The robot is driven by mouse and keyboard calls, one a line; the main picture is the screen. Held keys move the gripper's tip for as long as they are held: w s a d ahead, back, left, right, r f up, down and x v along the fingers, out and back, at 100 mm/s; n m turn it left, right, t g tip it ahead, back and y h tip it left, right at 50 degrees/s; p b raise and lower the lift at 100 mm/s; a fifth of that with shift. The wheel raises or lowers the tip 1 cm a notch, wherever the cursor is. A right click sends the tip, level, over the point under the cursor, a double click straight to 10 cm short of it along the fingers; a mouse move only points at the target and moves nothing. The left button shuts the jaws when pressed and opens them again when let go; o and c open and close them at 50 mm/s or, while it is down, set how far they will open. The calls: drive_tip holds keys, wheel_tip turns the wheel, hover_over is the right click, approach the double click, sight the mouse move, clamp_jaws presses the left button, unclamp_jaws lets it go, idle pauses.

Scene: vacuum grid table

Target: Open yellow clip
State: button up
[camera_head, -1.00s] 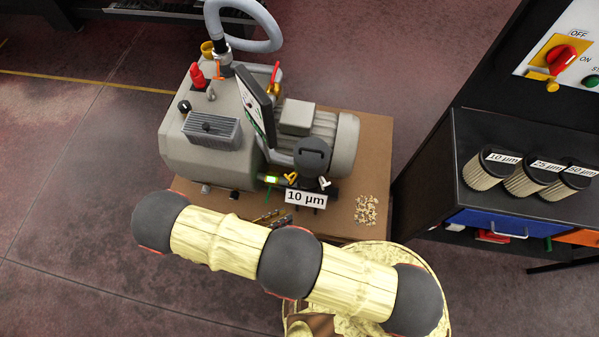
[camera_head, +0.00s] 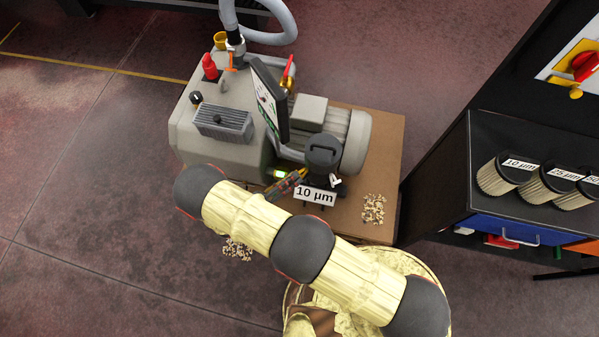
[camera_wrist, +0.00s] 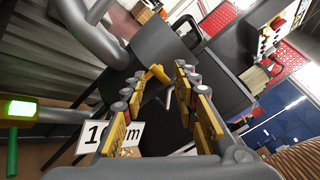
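The yellow clip (camera_wrist: 157,74) sits on the dark filter housing (camera_wrist: 158,42) in the wrist view, between my fingertips. My gripper (camera_wrist: 160,72) is open, with one finger on each side of the clip. I cannot tell whether either finger touches it. In the head view my gripper (camera_head: 298,176) is beside the filter housing (camera_head: 322,157), at its lower left, and the yellow clip is hidden there. A white clip (camera_head: 336,182) shows at the right of the housing.
The grey vacuum pump (camera_head: 215,140) stands left of the housing. A 10 µm label (camera_head: 314,196) is just below my gripper. A pile of small chips (camera_head: 373,209) lies on the brown board (camera_head: 385,150). Several filters (camera_head: 500,174) stand on the dark cabinet (camera_head: 480,135) at right.

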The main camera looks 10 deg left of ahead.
sight(299, 172)
drive_tip(key=shift+x, duration=2)
drive_tip(key=shift+c, duration=0.3)
clamp_jaws()
